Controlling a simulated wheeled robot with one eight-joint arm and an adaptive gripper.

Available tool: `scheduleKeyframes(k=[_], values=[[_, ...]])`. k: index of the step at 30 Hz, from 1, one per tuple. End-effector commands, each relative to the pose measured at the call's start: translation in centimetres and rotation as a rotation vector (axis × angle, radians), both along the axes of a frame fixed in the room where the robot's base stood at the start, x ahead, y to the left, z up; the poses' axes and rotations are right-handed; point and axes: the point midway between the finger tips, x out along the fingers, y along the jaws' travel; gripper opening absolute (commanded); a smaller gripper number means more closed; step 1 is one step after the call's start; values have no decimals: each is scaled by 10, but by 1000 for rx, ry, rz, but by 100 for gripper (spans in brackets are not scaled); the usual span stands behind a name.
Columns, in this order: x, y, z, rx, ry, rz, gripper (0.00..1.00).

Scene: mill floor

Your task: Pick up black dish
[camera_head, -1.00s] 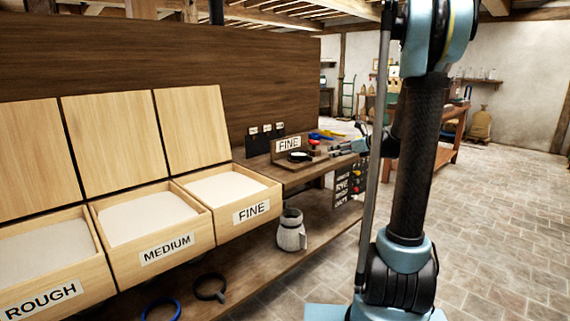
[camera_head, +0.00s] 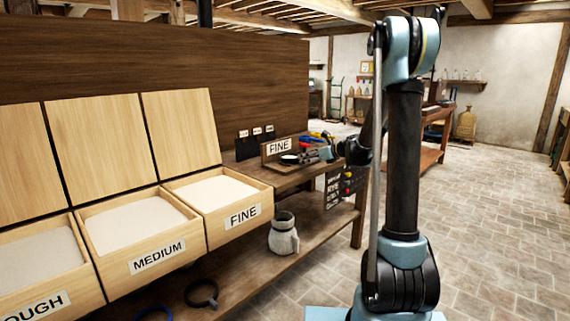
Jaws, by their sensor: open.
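The black dish (camera_head: 288,160) is small and dark with pale contents or a pale inside. It sits on the wooden stand with the FINE sign (camera_head: 279,147), on the workbench right of the flour bins. My gripper (camera_head: 306,158) is open just right of the dish, reaching in from the right, and it covers part of the dish. I cannot tell whether the fingers touch it.
Open bins (camera_head: 228,192) of pale flour line the bench at left. Blue, red and yellow items (camera_head: 318,137) lie behind my gripper. The stone floor at right is clear.

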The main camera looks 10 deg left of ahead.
Motion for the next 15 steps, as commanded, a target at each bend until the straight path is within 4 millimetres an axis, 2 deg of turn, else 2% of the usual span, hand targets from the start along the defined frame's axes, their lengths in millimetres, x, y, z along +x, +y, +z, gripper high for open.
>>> scheduleKeyframes(k=[5, 15], values=[[5, 8, -5, -1, 1, 0, 62], [25, 37, -20, 1, 1, -3, 62]])
